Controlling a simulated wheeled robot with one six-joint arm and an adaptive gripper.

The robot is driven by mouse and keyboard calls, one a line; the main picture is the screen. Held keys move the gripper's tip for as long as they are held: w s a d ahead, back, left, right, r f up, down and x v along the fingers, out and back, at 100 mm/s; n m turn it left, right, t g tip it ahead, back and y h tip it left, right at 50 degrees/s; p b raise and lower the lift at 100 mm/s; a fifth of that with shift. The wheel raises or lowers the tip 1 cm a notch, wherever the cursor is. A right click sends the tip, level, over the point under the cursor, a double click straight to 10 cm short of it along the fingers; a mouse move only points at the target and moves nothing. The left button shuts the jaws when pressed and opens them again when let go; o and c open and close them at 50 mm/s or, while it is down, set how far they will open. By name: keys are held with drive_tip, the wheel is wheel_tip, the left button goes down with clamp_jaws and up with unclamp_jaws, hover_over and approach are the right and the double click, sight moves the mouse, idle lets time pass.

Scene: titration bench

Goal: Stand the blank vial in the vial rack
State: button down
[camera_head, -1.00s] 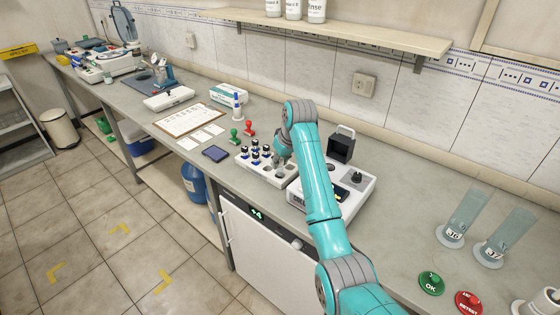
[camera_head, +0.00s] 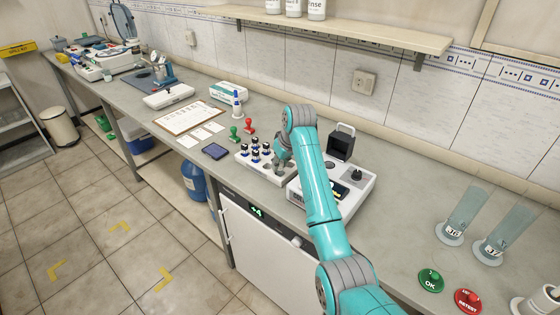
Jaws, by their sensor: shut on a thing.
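The white vial rack (camera_head: 246,166) stands on the bench near the middle of the view. Several dark-capped vials (camera_head: 255,150) stand in its left part. My gripper (camera_head: 281,168) is low over the right part of the rack, pointing down. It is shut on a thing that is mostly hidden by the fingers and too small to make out. I cannot tell whether this thing is the blank vial, or whether it touches the rack.
A white instrument (camera_head: 361,188) with a dark open lid (camera_head: 341,145) stands just right of the rack. A red stamp (camera_head: 249,126) and a green stamp (camera_head: 234,134) stand behind it. A dark blue pad (camera_head: 215,151) lies to the left.

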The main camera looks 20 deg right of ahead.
drive_tip(key=shift+f, duration=0.4)
drive_tip(key=shift+c, duration=1.9)
unclamp_jaws()
drive_tip(key=shift+r, duration=3.05)
